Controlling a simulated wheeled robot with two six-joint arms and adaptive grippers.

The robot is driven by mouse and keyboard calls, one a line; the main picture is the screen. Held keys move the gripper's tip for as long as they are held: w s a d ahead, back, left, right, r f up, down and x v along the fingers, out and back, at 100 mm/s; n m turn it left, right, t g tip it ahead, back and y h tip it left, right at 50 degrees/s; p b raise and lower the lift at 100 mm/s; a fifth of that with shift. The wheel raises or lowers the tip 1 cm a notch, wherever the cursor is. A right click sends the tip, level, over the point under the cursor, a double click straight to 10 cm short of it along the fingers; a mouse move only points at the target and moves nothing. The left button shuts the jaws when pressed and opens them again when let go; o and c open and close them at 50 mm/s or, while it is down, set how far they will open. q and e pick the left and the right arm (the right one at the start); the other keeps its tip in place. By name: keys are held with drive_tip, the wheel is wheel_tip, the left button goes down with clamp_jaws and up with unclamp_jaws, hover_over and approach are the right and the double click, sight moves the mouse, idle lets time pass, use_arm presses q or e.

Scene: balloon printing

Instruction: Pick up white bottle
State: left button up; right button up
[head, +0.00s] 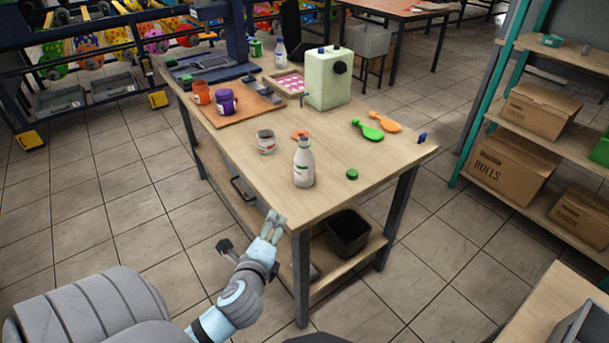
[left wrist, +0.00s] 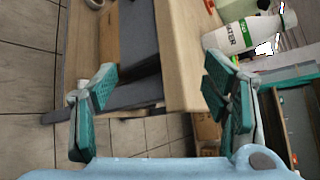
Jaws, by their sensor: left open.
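The white bottle (head: 304,163) stands upright near the front corner of the wooden table (head: 350,187) in the head view. In the left wrist view the bottle (left wrist: 236,36), with a green band and dark lettering, shows at the upper right, beyond the fingers. My left gripper (head: 271,226) is in front of the table's front edge, below and to the left of the bottle, and apart from it. In the left wrist view its fingers (left wrist: 160,100) are spread with nothing between them. My right gripper is in neither view.
A small jar (head: 266,141) stands left of the bottle, a green cap (head: 352,174) lies to its right, and an orange piece (head: 300,135) lies behind it. A dark bin (head: 348,232) sits below.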

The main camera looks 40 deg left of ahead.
sight(301, 169)
use_arm(q)
drive_tip(key=w+r+m+t, duration=0.1)
drive_tip(key=w+r+m, duration=0.1)
drive_tip(key=m, duration=0.2)
drive_tip(key=w+r+m+t+h, duration=0.1)
drive_tip(key=w+r+m+t, duration=0.1)
drive_tip(key=m, duration=0.3)
drive_tip(key=w+r+m+t, duration=0.2)
drive_tip(key=w+m, duration=0.1)
drive_tip(key=m, duration=0.2)
drive_tip(key=shift+d+r, duration=0.15)
drive_tip(key=shift+r, duration=0.05)
drive_tip(key=shift+h, duration=0.4)
drive_tip(key=x, duration=0.4)
drive_tip(key=b+x, duration=0.1)
drive_tip(key=x, duration=0.9)
drive_tip(key=shift+r+b, duration=0.2)
drive_tip(key=shift+b, duration=0.2)
drive_tip(key=shift+s+r, duration=0.1)
drive_tip(key=c, duration=1.4)
